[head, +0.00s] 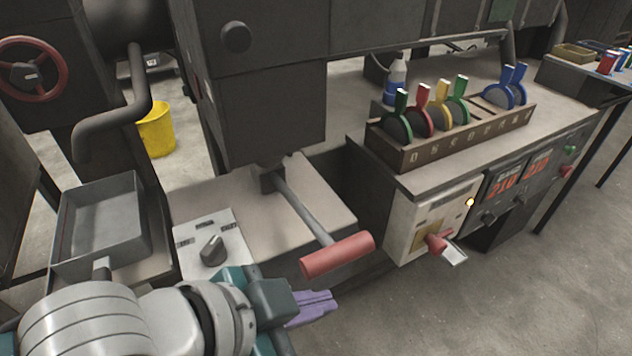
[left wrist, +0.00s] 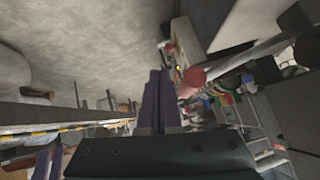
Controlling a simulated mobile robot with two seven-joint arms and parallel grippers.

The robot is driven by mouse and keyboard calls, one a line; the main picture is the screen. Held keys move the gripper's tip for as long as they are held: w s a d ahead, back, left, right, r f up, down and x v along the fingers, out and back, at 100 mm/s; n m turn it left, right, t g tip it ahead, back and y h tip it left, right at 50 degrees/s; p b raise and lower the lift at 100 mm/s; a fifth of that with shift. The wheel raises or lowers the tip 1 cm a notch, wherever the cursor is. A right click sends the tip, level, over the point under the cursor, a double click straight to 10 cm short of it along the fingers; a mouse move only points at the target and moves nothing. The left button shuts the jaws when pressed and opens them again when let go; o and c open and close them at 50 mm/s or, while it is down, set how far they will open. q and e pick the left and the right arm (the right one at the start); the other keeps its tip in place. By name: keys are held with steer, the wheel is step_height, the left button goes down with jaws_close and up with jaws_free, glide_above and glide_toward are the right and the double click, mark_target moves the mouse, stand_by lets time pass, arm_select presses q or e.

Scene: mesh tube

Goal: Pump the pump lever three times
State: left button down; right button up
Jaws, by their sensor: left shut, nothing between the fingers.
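The pump lever is a grey rod with a thick red handle (head: 338,256). It slopes down toward me from the base of a dark machine column in the head view. My left gripper (head: 325,299) is shut and empty, with its purple fingers just below and in front of the red handle, apart from it as far as I can see. In the left wrist view the purple fingertips (left wrist: 159,78) are together, and the round red handle end (left wrist: 193,77) is just to their right. My right gripper is not in view.
A white box with a dark knob (head: 212,250) and a grey metal tray (head: 100,222) are left of the lever. A bench at right holds a rack of coloured levers (head: 450,135) and a panel with a red switch (head: 435,243). A yellow bucket (head: 157,130) stands behind. Open floor lies front right.

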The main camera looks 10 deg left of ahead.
arm_select(q)
steer(key=p+v, duration=0.1)
steer(key=v, duration=0.4)
steer(key=shift+s+d, duration=0.2)
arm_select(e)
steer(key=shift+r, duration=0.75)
arm_select(q)
steer(key=shift+r, duration=0.1)
